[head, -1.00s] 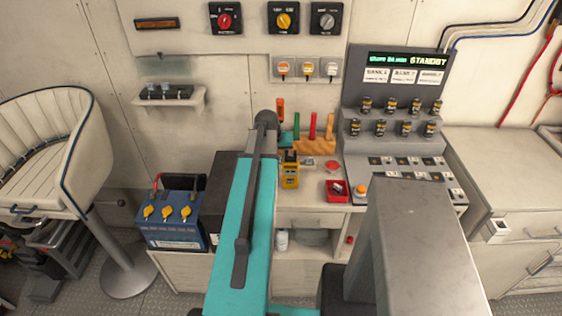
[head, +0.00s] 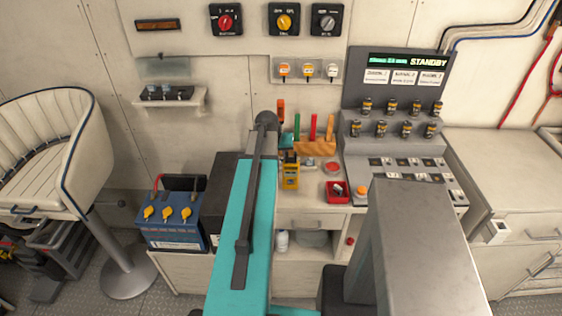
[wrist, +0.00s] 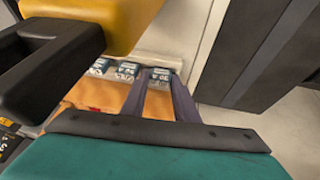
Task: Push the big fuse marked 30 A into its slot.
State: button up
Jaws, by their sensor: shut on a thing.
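Two similar blue-labelled pieces, one nearer (wrist: 128,70) and one farther left (wrist: 99,66), stand in the same row on a pale strip. I cannot tell how deep the held fuse sits, and its slot is hidden.
A yellow body (wrist: 100,15) and a dark part stand close on the left in the wrist view; a tall dark box (wrist: 255,50) stands on the right.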

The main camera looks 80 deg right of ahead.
jog(key=shift+c, duration=0.5)
jog(key=shift+r, duration=0.2)
grip_shut()
notch_tip(320, 180, up, 10)
jog(key=b, duration=0.2)
jog(key=shift+f+b, duration=0.25)
jog(key=shift+b, duration=0.15)
